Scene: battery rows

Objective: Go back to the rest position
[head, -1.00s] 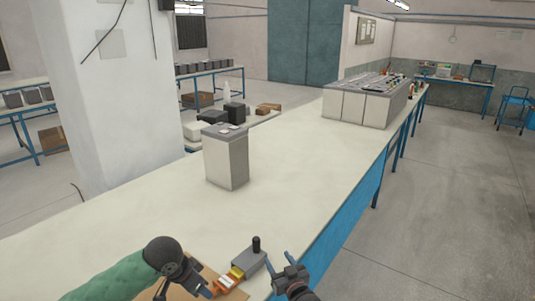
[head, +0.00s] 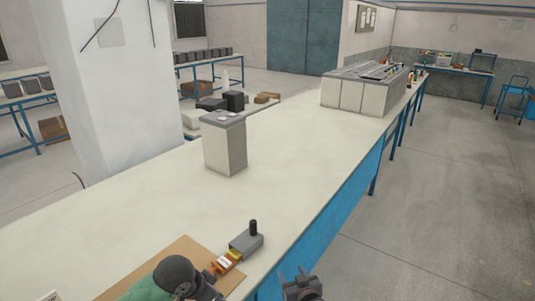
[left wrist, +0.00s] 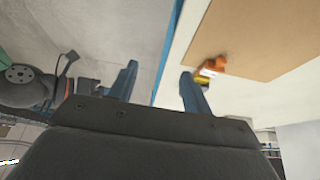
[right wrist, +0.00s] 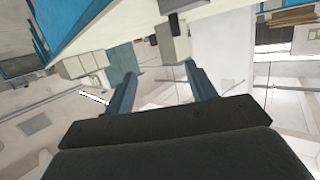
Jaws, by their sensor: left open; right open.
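My right gripper (head: 293,279) is at the bottom edge of the head view, beside the bench's blue front edge. In the right wrist view its two blue fingers (right wrist: 162,86) are apart with nothing between them. My left arm comes in at the bottom of the head view, over the brown board; its gripper is not clear there. In the left wrist view the left gripper (left wrist: 158,84) has its fingers apart and empty. Its right finger overlaps the view of the small orange and yellow piece (left wrist: 210,68); I cannot tell the distance.
The bench (head: 300,170) carries a brown board (head: 150,265), a grey box with a black knob (head: 246,241), the orange and yellow piece (head: 225,262) beside it, and a tall grey-topped block (head: 225,150). A long panelled unit (head: 360,95) stands farther back. The floor at right is clear.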

